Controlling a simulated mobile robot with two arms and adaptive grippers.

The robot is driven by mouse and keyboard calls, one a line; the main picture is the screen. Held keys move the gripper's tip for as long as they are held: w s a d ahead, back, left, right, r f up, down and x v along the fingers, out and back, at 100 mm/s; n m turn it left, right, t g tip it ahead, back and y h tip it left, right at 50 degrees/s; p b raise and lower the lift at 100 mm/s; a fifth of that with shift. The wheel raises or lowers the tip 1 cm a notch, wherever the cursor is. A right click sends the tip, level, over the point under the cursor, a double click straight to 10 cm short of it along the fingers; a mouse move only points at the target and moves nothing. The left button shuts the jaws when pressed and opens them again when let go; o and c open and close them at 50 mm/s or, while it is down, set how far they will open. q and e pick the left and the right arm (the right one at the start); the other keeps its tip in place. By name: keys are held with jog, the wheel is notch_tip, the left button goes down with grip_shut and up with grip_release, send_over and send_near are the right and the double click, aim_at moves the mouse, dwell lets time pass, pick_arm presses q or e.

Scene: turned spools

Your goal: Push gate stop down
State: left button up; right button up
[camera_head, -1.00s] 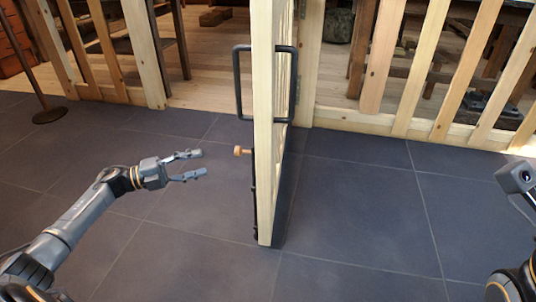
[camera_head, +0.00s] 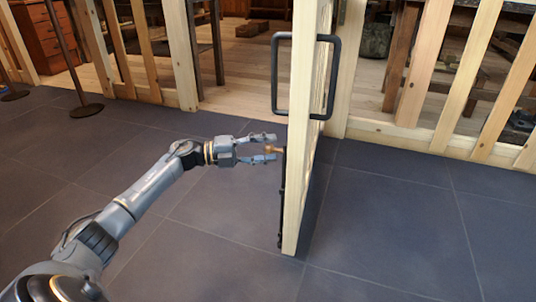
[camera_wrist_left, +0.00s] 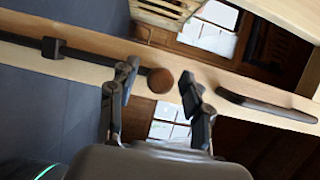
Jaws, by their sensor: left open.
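The wooden gate (camera_head: 307,125) stands open, seen nearly edge-on in the head view. Its stop is a dark rod (camera_head: 282,205) on the left face with a round wooden knob (camera_head: 274,149) near the top. My left gripper (camera_head: 273,147) is open, its fingers pointing right at the knob. In the left wrist view the brown knob (camera_wrist_left: 160,80) shows between the two open fingertips of the left gripper (camera_wrist_left: 160,85). Whether the fingers touch it I cannot tell. The dark rod (camera_wrist_left: 52,47) runs off to the left there. My right gripper is out of view.
A black handle (camera_head: 277,75) sits on the gate above the knob. A slatted wooden fence (camera_head: 450,80) runs behind on both sides. A dark post base (camera_head: 87,110) stands at the back left. The tiled floor (camera_head: 390,225) right of the gate is clear.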

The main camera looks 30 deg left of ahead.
pick_arm(q)
jog(key=shift+w+d, duration=0.2)
grip_shut()
jog(key=shift+f, duration=0.1)
jog(key=shift+f+b, duration=0.35)
jog(key=shift+f, duration=1.35)
grip_release()
jog(key=shift+f, duration=0.15)
